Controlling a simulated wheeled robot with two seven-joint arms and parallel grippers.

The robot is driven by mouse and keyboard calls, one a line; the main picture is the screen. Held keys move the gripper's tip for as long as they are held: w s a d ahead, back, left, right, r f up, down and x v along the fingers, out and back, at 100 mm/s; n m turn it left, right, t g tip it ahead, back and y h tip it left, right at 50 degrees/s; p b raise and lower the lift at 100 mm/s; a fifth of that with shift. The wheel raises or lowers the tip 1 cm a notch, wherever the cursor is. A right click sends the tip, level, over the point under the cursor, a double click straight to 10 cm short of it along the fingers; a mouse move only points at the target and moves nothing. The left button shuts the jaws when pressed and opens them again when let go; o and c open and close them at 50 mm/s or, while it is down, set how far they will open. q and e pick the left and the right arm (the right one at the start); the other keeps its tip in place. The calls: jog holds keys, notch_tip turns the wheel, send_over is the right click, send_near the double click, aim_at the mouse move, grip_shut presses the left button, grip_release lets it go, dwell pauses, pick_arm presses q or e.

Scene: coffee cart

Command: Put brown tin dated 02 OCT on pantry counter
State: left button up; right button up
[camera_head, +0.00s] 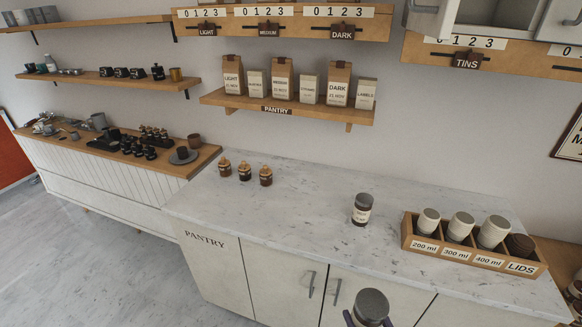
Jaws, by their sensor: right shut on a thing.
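A dark tin with a grey lid (371,303) is at the bottom of the view, in front of the pantry counter's front edge. My right gripper (369,321) is shut on it, with a purple finger on each side. I see mostly the lid and upper body, and no date can be read. The pantry counter (300,215) has a white marble top. A brown tin with a grey lid (362,211) stands upright on it; its pale label is too small to read for a date. My left gripper is not in view.
A wooden box (455,254) with several cups and lids stands at the counter's right. Three small brown jars (245,172) stand at its back left. Marble is clear left of the standing tin and along the front. A shelf with bags (285,108) hangs above.

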jog(key=m+h, duration=0.1)
jog(key=h, duration=0.1)
jog(key=d+m+h, duration=0.1)
jog(key=h, duration=0.1)
jog(key=shift+w+r+m, duration=0.3)
jog(key=shift+w+r, duration=0.1)
notch_tip(320, 180, down, 12)
jog(key=b, duration=1.1)
jog(key=shift+a+r, duration=0.15)
jog(key=shift+r, duration=0.1)
